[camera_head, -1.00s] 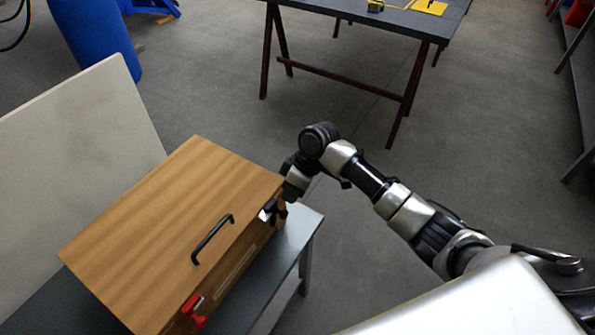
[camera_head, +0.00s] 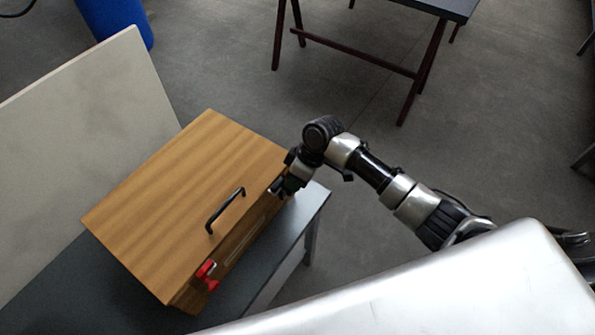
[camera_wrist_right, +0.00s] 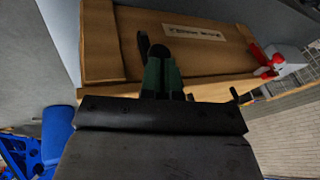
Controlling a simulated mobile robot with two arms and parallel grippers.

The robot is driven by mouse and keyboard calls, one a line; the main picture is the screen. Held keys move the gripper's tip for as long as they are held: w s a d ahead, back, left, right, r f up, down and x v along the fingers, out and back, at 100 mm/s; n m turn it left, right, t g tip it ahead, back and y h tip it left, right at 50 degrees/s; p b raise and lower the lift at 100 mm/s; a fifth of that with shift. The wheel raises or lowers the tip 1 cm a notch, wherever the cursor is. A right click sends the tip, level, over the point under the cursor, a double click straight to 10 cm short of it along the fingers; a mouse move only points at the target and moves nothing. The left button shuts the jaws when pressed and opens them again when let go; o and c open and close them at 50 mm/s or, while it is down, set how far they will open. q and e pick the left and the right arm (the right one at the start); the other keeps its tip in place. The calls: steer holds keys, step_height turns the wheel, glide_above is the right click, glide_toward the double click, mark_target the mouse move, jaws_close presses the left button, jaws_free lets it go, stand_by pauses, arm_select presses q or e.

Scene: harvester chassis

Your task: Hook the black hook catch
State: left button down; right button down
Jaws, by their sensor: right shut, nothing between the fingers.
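A wooden box (camera_head: 180,200) with a black handle (camera_head: 225,210) on its lid stands on a grey table. A red catch (camera_head: 206,273) is on its front near the left end; it also shows in the wrist view (camera_wrist_right: 266,58). My right gripper (camera_head: 278,188) is at the right end of the box's front. In the wrist view its dark green fingers (camera_wrist_right: 160,52) are together and empty in front of the box's front face. A black curved piece, probably the black hook catch (camera_wrist_right: 143,43), shows right beside the fingertips, partly hidden; I cannot tell whether they touch. My left gripper is out of view.
The grey table (camera_head: 60,275) carries the box, with a narrow strip free along its front. A pale upright board (camera_head: 90,130) stands behind the box. A dark trestle table (camera_head: 430,5) and a blue barrel (camera_head: 125,20) are farther back.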

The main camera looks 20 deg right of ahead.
steer(key=shift+s+f, duration=0.1)
steer(key=shift+f, duration=0.15)
